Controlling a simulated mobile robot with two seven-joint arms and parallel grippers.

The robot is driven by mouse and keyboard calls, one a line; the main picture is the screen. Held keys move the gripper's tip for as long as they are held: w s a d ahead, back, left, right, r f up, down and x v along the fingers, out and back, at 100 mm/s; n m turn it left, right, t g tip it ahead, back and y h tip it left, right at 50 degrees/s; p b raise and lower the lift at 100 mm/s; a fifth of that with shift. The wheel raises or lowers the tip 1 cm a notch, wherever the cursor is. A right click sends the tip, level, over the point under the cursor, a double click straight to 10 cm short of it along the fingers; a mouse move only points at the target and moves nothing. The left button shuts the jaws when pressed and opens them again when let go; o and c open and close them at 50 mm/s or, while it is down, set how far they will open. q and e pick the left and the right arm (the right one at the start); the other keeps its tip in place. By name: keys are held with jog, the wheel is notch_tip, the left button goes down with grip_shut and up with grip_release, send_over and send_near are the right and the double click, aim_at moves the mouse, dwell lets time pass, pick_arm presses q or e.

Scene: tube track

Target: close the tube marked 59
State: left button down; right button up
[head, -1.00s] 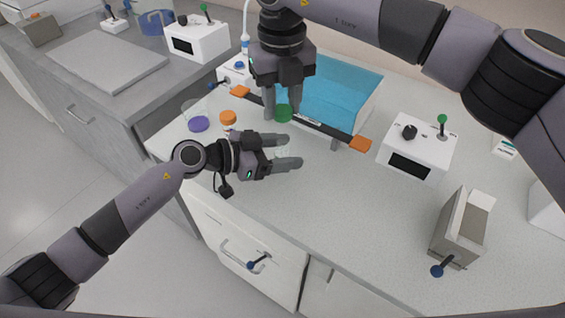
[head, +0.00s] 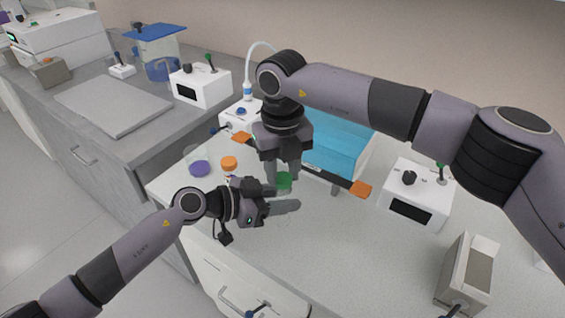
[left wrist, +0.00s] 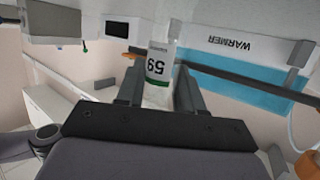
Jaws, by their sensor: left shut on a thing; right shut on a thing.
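The tube marked 59 (left wrist: 157,68) shows in the left wrist view, with its label upside down in the picture. My left gripper (head: 285,197) is shut on this tube above the bench. A green cap (head: 284,181) is between the fingertips of my right gripper (head: 284,177), which is shut on it. The cap is just above the left gripper's fingers in the head view. Whether the cap touches the tube's mouth cannot be told, as the tube is hardly visible there.
Behind the grippers are a dark bar with orange ends (head: 361,189) and the blue warmer (head: 342,148). A white box (head: 417,195) stands right.

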dwell(0.4)
jog(key=shift+f, duration=0.85)
jog(key=shift+f, duration=0.45)
jog(key=shift+f, duration=0.2)
jog(key=shift+d+f, duration=0.1)
jog(key=shift+f, duration=0.15)
jog(key=shift+r, duration=0.6)
dwell(1.2)
